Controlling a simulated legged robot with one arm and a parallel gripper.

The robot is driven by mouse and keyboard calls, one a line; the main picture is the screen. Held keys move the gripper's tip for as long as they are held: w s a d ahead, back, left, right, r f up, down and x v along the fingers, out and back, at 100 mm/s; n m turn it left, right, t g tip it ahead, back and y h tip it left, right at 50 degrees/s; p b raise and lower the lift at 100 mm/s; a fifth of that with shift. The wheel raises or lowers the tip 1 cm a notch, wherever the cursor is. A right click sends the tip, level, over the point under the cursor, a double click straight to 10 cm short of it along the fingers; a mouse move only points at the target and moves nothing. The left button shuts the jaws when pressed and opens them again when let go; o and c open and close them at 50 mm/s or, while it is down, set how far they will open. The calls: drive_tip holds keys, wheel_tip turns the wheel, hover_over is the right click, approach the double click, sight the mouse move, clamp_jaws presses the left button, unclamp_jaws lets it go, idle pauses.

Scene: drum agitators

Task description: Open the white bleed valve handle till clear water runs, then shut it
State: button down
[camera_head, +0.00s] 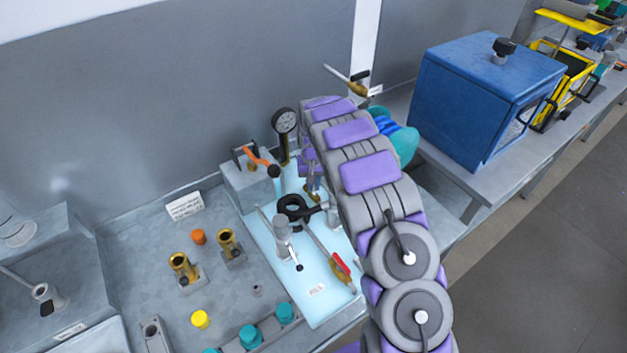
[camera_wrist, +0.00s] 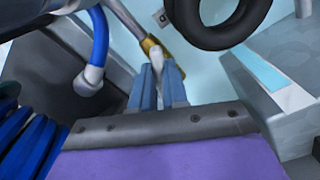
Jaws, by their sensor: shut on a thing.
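The white bleed valve handle (camera_wrist: 157,66) is between the two blue-grey fingers of my gripper (camera_wrist: 158,82) in the wrist view, and the fingers are shut on it. The brass valve body (camera_wrist: 149,45) sits just beyond the fingertips, joined to a grey pipe. In the head view my arm hides most of the gripper, and the small brass fitting (camera_head: 312,196) shows just below it. The white handle cannot be made out there. No running water is visible in either view.
A black ring handwheel (camera_head: 293,208) stands close beside the gripper. A pressure gauge (camera_head: 286,122) and a grey block with an orange lever (camera_head: 262,162) are behind. A red-handled brass valve (camera_head: 341,267) is in front. A blue cabinet (camera_head: 482,95) stands right.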

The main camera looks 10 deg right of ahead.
drive_tip(key=m+p, duration=0.1)
drive_tip(key=m, duration=0.5)
drive_tip(key=shift+w+a+r+p, duration=0.1)
drive_tip(key=shift+a+p, duration=0.05)
drive_tip(key=shift+p, duration=0.2)
drive_tip(key=m+p, duration=0.1)
drive_tip(key=m, duration=0.5)
drive_tip(key=shift+w+a, duration=0.1)
drive_tip(key=c, duration=1.1)
unclamp_jaws()
drive_tip(key=shift+c, duration=0.2)
wheel_tip(320, 180, up, 17)
drive_tip(key=p, duration=0.1)
drive_tip(key=shift+r, duration=0.1)
